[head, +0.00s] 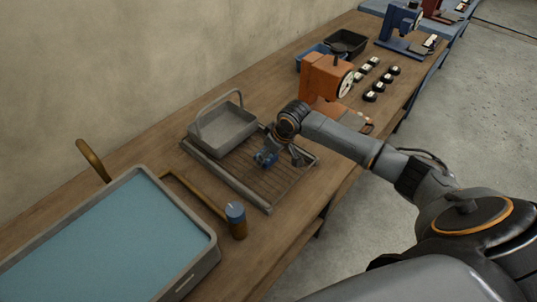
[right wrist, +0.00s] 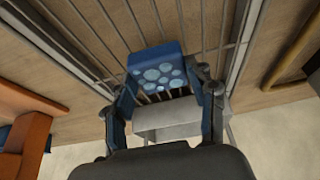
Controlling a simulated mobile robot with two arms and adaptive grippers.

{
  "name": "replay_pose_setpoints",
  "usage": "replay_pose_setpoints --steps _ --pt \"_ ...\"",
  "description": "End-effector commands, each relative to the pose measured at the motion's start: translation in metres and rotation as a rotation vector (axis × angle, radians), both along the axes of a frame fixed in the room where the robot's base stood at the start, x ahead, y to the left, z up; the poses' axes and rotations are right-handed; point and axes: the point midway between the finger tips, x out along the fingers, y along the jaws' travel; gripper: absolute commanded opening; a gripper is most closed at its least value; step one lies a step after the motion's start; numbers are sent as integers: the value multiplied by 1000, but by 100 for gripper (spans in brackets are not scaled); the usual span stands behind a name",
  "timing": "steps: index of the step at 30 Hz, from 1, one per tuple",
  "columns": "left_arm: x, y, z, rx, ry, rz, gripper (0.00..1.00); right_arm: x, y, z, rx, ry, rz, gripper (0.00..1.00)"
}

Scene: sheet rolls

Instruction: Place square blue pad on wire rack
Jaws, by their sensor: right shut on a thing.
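The square blue pad (right wrist: 156,68) has pale round spots on its face and is between the fingers of my right gripper (right wrist: 168,88) in the right wrist view. My right gripper (head: 279,158) is shut on it. In the head view only a small part of the pad (head: 264,159) shows, at the gripper's tip over the wire rack (head: 262,187). The rack is a grey frame with thin parallel bars; its bars also show behind the pad in the right wrist view (right wrist: 200,30). I cannot tell whether the pad touches the bars. My left gripper is not in view.
A grey handled basket (head: 224,130) stands at the rack's back left. An orange machine (head: 325,80) stands beyond the rack. The rack's front bars are clear.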

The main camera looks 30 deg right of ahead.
Motion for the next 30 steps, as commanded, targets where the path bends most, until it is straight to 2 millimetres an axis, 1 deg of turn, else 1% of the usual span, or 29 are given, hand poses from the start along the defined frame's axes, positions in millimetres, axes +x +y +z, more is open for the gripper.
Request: replay_pose_setpoints --steps 3,12,13,14,15,16,26,30 --pt "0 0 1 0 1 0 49 0 0 -8 -1 -3 0 22" --pt "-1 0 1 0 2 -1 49 0 0 -10 0 -2 0 22" --pt "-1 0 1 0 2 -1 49 0 0 -10 0 -2 0 60" --pt "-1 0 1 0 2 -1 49 0 0 -10 0 -2 0 66" --pt "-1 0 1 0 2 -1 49 0 0 -10 0 -2 0 74" --pt "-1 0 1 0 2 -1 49 0 0 -10 0 -2 0 79" --pt "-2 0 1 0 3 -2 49 0 0 -8 0 -3 0 79" --pt "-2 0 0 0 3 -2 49 -3 -2 3 0 -5 -1 79"
